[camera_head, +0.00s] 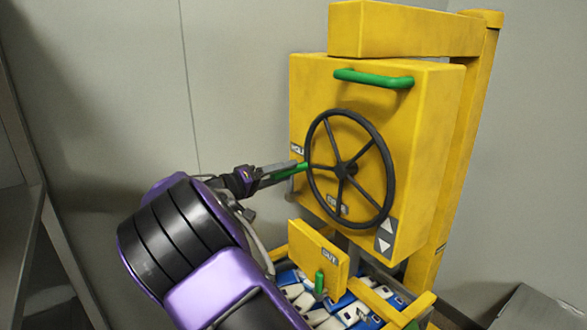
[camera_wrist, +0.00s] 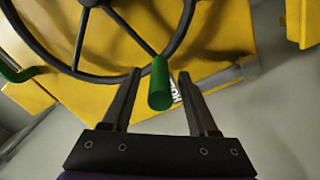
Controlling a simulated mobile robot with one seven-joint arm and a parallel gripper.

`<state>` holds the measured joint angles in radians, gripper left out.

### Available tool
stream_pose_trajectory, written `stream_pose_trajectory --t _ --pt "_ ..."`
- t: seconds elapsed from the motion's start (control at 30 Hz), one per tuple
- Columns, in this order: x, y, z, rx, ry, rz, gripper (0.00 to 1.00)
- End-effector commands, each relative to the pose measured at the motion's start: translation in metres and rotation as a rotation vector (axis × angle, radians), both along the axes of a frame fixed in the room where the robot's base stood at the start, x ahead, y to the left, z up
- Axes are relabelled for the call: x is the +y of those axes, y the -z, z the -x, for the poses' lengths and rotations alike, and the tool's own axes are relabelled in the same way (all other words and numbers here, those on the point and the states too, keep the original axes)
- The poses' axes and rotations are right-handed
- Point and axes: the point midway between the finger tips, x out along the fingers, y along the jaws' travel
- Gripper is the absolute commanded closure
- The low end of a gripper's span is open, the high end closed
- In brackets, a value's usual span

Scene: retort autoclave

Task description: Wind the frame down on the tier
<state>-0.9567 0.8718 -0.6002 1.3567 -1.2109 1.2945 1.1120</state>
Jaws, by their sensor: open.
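A black spoked handwheel (camera_head: 387,160) is mounted on the front of a yellow box (camera_head: 425,150). It also shows in the wrist view (camera_wrist: 50,52). A green crank handle (camera_wrist: 160,85) sticks out from the wheel's rim, at its left side in the head view (camera_head: 301,168). My gripper (camera_wrist: 158,76) is open, with one finger on each side of the green handle and visible gaps. The yellow frame (camera_head: 420,304) surrounds a tier of blue and white packs (camera_head: 330,318) below the box. How the frame meets the packs is partly hidden.
A green bar (camera_head: 373,78) is fixed high on the box, and up and down arrows (camera_head: 385,236) are at its lower right. A yellow plate marked OUT (camera_head: 318,258) carries a green handle (camera_head: 320,284). A yellow post (camera_head: 462,150) and grey walls stand behind.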

Motion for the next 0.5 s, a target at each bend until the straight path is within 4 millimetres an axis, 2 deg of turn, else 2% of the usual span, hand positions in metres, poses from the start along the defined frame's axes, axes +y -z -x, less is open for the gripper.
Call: stream_pose_trajectory --t 0.1,0.2,0.5 --pt "-0.015 0.0 -0.01 0.0 0.002 0.001 0.41" --pt "-0.021 0.0 -0.015 0.001 -0.001 0.001 0.41" --pt "-0.026 0.0 -0.018 0.0 -0.001 0.0 0.41"
